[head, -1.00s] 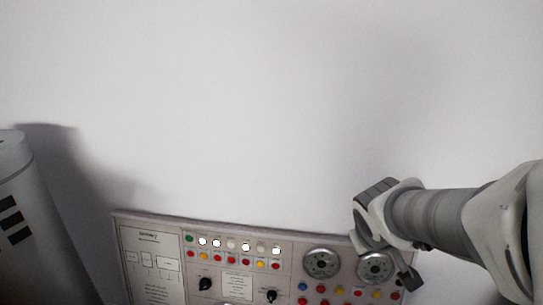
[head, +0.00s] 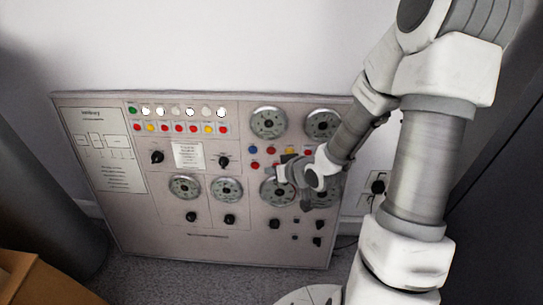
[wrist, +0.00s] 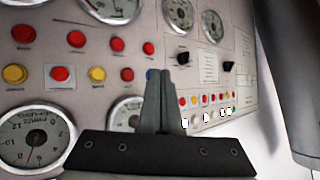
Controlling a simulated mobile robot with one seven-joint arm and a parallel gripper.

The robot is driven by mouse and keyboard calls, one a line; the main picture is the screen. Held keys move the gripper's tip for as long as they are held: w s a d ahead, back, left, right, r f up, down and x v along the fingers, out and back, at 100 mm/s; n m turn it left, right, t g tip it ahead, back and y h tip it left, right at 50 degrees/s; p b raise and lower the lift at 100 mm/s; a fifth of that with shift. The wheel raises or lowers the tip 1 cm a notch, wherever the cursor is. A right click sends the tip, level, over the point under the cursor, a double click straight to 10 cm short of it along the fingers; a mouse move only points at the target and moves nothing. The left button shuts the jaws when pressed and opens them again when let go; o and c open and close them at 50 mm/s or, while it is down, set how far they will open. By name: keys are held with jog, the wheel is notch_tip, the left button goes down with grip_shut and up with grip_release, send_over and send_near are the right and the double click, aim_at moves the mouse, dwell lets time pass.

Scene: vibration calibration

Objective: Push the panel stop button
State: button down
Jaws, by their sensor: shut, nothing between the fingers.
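The control panel (head: 120,225) leans against the wall in the head view, with a cluster of coloured buttons between its right-hand gauges. I cannot tell which one is the stop button. Red buttons (wrist: 76,38) and yellow buttons (wrist: 97,73) stand in two rows in the wrist view, which shows the panel upside down. A blue button (head: 254,149) is at the cluster's upper left.
Round gauges (head: 268,123) and black knobs (head: 157,157) cover much of the panel. A grey cylinder (head: 45,190) and a cardboard box (head: 40,280) stand at left. A wall socket (head: 378,186) is at right. Carpet (head: 200,275) lies below the panel.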

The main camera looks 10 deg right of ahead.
aim_at(271, 152)
jog(key=shift+s+a+f+m+t+y, duration=0.1)
jog(key=shift+a+f+m+t+y, duration=0.05)
jog(key=shift+f, duration=0.3)
jog(key=shift+a+f+m+t+y, duration=0.1)
jog(key=shift+f+m+t+y, duration=0.05)
jog(key=shift+f, duration=0.25)
jog(key=w+d+f, duration=0.1)
jog(key=w+d, duration=0.1)
jog(key=w, duration=0.6)
jog(key=shift+w+d+f, duration=0.15)
jog(key=shift+d+f, duration=0.15)
jog(key=shift+f, duration=0.05)
jog(key=shift+w, duration=0.15)
dwell(1.5)
jog(key=shift+w+d+f, duration=0.1)
jog(key=shift+w, duration=0.15)
jog(key=shift+w+d, duration=0.15)
jog(key=shift+w, duration=0.2)
dwell(0.8)
jog(key=shift+s+a, duration=0.25)
jog(key=shift+s, duration=0.5)
